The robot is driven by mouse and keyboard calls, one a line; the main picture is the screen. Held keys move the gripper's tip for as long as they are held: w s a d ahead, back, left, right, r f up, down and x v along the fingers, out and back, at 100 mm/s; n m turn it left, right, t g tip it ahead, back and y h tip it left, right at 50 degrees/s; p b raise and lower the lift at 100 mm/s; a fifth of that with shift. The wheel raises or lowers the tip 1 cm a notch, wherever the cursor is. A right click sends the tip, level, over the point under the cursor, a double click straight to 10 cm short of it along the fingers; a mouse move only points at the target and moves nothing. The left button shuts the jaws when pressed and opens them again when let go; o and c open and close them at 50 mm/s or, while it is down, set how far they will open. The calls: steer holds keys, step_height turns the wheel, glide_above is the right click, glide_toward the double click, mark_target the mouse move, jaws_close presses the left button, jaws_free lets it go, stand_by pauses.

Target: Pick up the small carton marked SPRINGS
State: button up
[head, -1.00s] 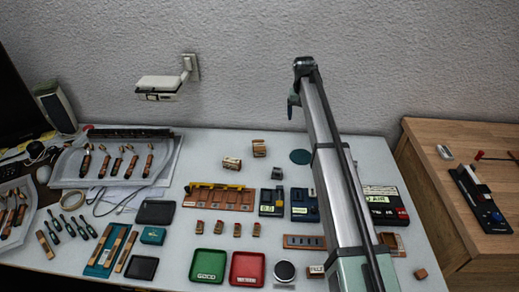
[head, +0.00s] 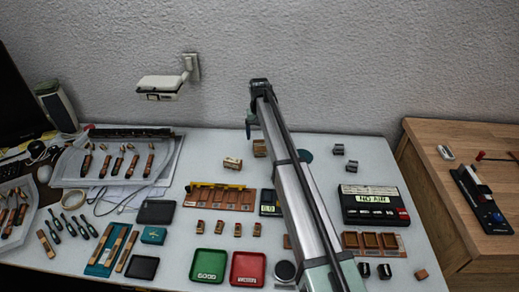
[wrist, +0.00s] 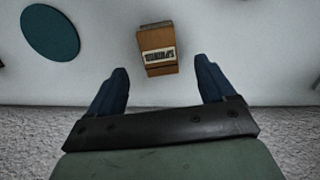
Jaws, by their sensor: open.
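The small brown carton marked SPRINGS (wrist: 158,55) stands on the pale table in the wrist view, its label upside down. In the head view my gripper (head: 249,126) is above the back of the table, near the wall.
Another labelled carton (head: 232,163) stands just left and nearer. A teal disc (wrist: 50,32) lies to one side of the SPRINGS carton. A wall lamp (head: 160,88) hangs at the back left. The NO AIR box (head: 374,204) and small dark blocks (head: 338,149) are at the right.

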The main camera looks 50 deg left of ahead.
mark_target(260, 145)
steer(key=shift+w+f, duration=0.1)
steer(key=shift+f, duration=3.4)
steer(key=shift+c, duration=0.5)
steer(key=c, duration=1)
steer(key=shift+o, duration=0.2)
